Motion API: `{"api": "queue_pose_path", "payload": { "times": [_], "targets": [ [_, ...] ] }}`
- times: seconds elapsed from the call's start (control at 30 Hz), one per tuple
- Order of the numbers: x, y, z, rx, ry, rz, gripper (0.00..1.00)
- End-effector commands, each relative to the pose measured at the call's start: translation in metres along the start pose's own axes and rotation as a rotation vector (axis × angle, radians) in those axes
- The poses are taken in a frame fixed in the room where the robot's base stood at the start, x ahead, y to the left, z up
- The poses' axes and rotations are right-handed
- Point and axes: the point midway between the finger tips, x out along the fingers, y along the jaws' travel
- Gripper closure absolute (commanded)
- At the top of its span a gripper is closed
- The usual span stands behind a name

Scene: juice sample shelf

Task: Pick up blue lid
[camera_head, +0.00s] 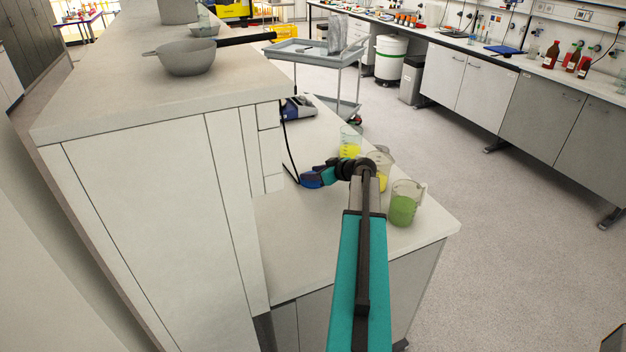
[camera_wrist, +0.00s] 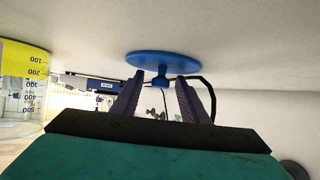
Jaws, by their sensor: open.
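The blue lid (camera_wrist: 165,61) is a flat round disc with a small knob, seen in the wrist view. It lies against the pale counter surface. My gripper (camera_wrist: 160,84) is open, with one finger on each side of the knob. I cannot tell whether either finger touches the knob. In the head view my gripper (camera_head: 318,178) is low over the counter, left of the beakers. There the lid cannot be told clearly from the blue and dark gripper parts.
Beakers of yellow (camera_head: 350,148) and green (camera_head: 402,208) liquid stand close to my arm, with another yellow one behind it. A blue-grey device (camera_head: 298,108) with a black cable is further back. A tall cabinet (camera_head: 160,190) closes off the left. Bare counter (camera_head: 300,245) lies in front.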

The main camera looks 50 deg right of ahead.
Motion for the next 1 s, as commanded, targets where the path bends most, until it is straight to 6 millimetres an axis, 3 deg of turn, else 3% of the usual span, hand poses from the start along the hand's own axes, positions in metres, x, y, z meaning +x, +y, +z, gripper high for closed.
{"api": "queue_pose_path", "payload": {
  "times": [0.13,0.4,1.0],
  "targets": [
    [0.0000,-0.0002,-0.0002,0.000,0.000,0.000,0.60],
    [0.0001,-0.0004,-0.0003,0.000,0.000,-0.001,1.00],
    [-0.0035,-0.0007,-0.0078,-0.001,0.001,-0.001,1.00]
  ]
}}
